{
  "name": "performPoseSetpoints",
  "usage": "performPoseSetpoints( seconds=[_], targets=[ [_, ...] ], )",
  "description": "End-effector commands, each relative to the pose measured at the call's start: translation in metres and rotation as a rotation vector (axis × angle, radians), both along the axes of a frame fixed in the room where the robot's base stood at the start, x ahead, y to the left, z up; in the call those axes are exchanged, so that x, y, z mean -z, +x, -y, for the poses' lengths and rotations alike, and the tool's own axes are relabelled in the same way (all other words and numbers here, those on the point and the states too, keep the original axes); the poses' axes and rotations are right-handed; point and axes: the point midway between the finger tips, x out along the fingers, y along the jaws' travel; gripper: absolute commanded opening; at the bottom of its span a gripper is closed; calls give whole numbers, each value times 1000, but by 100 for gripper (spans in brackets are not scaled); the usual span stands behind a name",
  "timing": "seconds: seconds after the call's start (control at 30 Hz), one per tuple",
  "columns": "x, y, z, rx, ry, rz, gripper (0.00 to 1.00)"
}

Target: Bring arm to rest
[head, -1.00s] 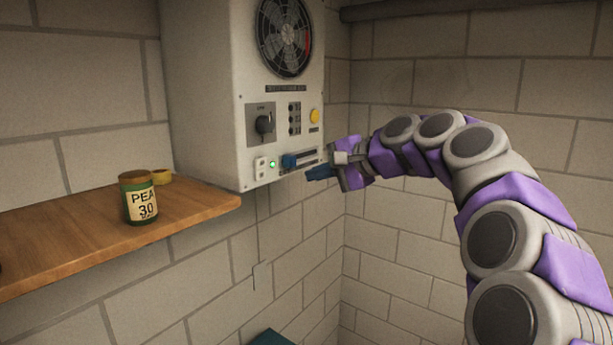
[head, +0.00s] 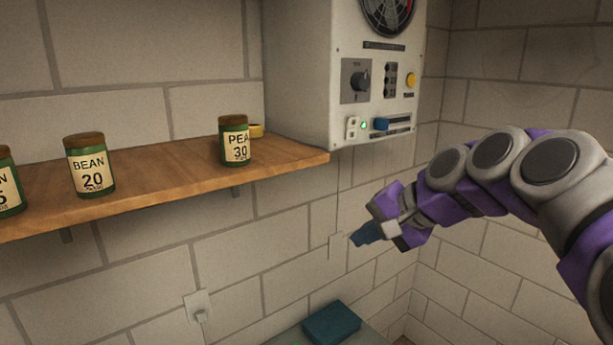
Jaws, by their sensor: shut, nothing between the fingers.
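My gripper (head: 362,236) is shut and empty at the end of my purple and grey arm, which reaches in from the right. It hangs in free air below the white control box (head: 350,85) and to the right of the shelf's end. It appears apart from the box and the wall.
A dark teal block (head: 331,322) lies on a surface below. A wall plate (head: 198,305) sits lower left.

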Motion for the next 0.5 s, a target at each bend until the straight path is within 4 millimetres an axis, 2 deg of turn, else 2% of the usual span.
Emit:
performPoseSetpoints(
  seconds=[0.03, 0.23, 0.37, 0.4, 0.5],
  targets=[
    [36, -20, -11, -45, -50, -32, 0],
    [145, -102, -29, -219, -267, -148, 0],
    [214, -160, -25, -326, -398, -230, 0],
    [235, -179, -22, -359, -437, -259, 0],
    [284, -224, -10, -438, -524, -327, 0]
  ],
)
